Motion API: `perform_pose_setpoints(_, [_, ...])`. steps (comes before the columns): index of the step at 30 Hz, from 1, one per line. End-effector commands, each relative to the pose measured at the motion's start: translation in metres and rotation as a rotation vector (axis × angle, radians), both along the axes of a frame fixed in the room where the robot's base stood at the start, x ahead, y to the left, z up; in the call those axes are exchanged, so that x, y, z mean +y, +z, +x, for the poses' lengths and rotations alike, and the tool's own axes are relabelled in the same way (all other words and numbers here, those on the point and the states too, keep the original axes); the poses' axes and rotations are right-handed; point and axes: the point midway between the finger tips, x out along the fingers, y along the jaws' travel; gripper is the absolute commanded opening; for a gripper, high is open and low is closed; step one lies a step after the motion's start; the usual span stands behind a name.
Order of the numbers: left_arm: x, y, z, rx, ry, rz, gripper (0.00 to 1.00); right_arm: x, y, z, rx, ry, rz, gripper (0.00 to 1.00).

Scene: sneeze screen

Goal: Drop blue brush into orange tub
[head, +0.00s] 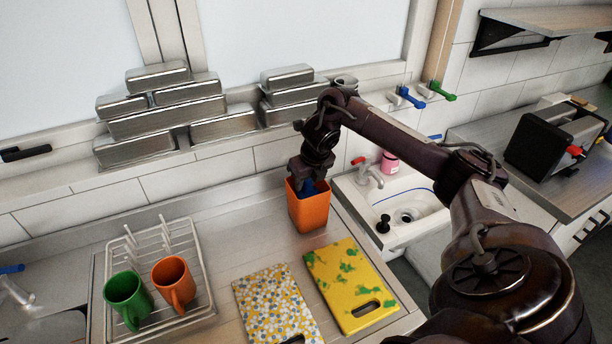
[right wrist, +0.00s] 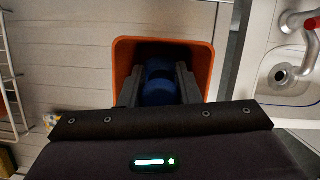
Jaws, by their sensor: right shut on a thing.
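The orange tub (head: 308,212) stands upright on the metal counter, left of the small sink. My right gripper (head: 309,182) is over the tub's mouth, pointing down, shut on the blue brush (head: 311,188). In the right wrist view the blue brush (right wrist: 160,88) sits between the two fingers, inside the outline of the orange tub (right wrist: 124,55). The brush's lower part is hidden by the tub wall, and I cannot tell whether it touches the bottom. My left gripper is not in view.
A dish rack (head: 196,290) with a green mug (head: 124,296) and an orange mug (head: 172,280) stands at left. A patterned board (head: 278,306) and a yellow board (head: 350,285) lie in front of the tub. The sink (head: 400,205) is at right.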

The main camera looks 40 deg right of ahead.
Motion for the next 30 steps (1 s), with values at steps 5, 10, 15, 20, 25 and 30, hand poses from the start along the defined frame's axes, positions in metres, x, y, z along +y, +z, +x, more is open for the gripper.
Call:
perform_pose_setpoints(5, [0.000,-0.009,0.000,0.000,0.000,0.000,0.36,0.000,-0.011,0.000,0.000,0.000,0.000,0.09])
perform_pose_setpoints(10, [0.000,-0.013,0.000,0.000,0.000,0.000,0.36,0.000,-0.017,0.000,-0.001,0.000,0.000,0.09])
perform_pose_setpoints(15, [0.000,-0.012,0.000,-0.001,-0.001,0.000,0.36,0.000,-0.017,0.000,-0.001,0.000,0.000,0.09])
perform_pose_setpoints(20, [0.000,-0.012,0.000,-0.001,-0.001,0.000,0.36,0.000,-0.016,0.000,-0.001,0.000,0.000,0.40])
perform_pose_setpoints(25, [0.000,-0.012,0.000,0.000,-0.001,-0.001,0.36,0.000,-0.016,0.000,-0.001,0.000,0.000,0.55])
perform_pose_setpoints(30, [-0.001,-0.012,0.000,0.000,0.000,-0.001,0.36,0.000,-0.016,0.000,0.000,0.001,0.001,0.55])
